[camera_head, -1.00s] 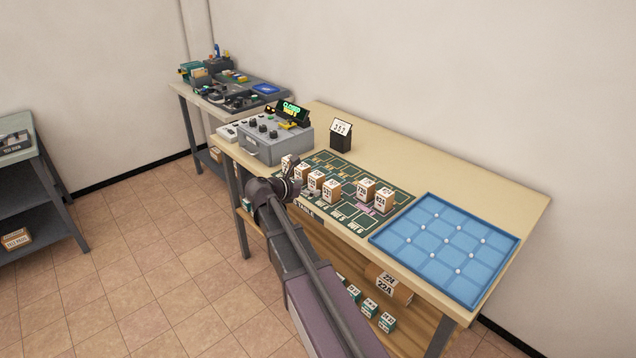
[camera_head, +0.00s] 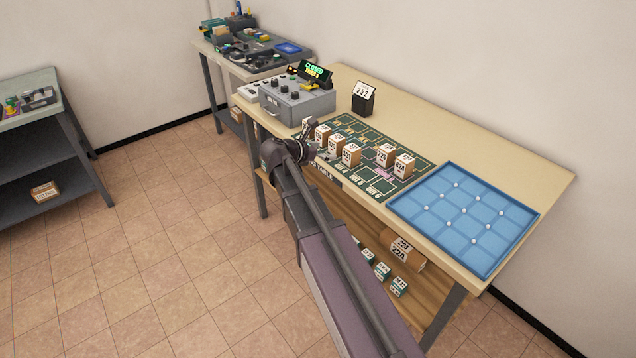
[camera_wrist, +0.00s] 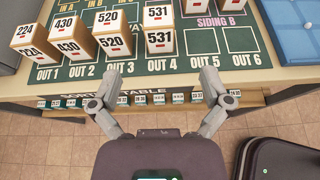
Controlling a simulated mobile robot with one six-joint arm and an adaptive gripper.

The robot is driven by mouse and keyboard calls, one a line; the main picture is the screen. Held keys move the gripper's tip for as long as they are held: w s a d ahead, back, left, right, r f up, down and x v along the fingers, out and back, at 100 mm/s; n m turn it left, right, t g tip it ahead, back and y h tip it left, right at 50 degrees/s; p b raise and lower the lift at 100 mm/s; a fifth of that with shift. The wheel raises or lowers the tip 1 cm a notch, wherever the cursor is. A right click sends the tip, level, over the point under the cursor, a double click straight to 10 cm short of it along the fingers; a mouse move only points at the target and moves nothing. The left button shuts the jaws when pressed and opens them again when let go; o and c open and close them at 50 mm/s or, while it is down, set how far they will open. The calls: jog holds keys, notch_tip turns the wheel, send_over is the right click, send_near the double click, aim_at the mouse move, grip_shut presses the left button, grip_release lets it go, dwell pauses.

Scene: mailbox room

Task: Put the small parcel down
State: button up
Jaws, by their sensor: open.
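Several small white-and-brown parcels stand upright on the green sorting mat (camera_head: 375,185). In the wrist view, parcels 224 (camera_wrist: 34,50), 430 (camera_wrist: 67,47), 520 (camera_wrist: 113,42) and 531 (camera_wrist: 159,41) stand in a row above the labels OUT 1 to OUT 4. The frames do not show which one is the small parcel. My gripper (camera_wrist: 159,92) is open and empty at the table's front edge, apart from the row. In the head view my gripper (camera_head: 305,138) is beside the mat's left end and partly hides the leftmost parcels.
A blue divided tray (camera_head: 465,215) lies right of the mat. A grey control box (camera_head: 297,101) with a lit sign and a black number stand (camera_head: 364,97) stand behind. The spaces above OUT 5 and OUT 6 (camera_wrist: 230,61) are bare. More parcels (camera_head: 400,250) sit on the lower shelf.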

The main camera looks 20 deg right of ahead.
jog(key=s+a+f+m+g+y, duration=0.1)
jog(key=s+a+f+m+y, duration=0.2)
jog(key=s+m, duration=0.4)
jog(key=s+a+f+m+g+y, duration=0.2)
jog(key=s+a+f+m+y, duration=0.2)
jog(key=s+m, duration=0.3)
jog(key=s+a+f+m+g+y, duration=0.1)
jog(key=s+a+f+m+y, duration=0.3)
jog(key=s+m, duration=0.3)
jog(key=shift+s+a+f+m+y, duration=0.15)
jog(key=shift+s+a+m+y, duration=0.15)
jog(key=shift+s+a+y, duration=0.4)
